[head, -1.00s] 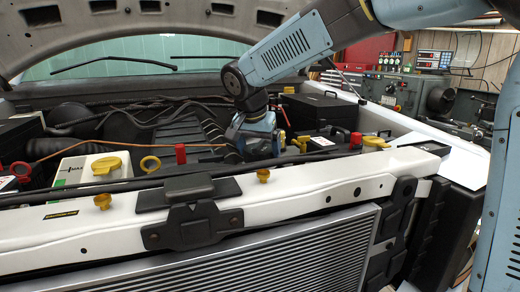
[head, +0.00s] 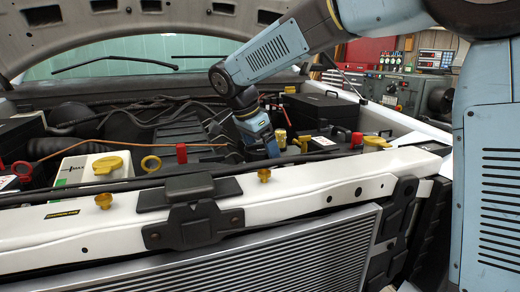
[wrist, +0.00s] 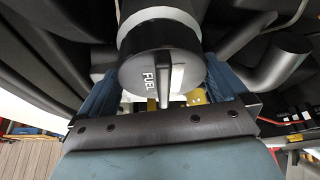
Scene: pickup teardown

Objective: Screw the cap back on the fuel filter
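The black fuel filter cap (wrist: 158,72), marked FUEL and with a raised grip bar, faces the wrist camera. My gripper (wrist: 162,80) has a blue finger on each side of it, and both fingers appear to meet its edge. A pale, round body (wrist: 160,16), apparently the fuel filter, shows directly behind the cap. I cannot tell whether the cap sits on it or just in front of it. In the head view my gripper (head: 262,148) is tilted down in the engine bay; the cap is hidden there.
A gold cylinder (head: 281,138) stands just right of my gripper. A black box (head: 325,108) is farther right. The white front crossmember (head: 330,192) runs before the bay. Hoses and a dark pipe (wrist: 282,58) crowd the space around the cap.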

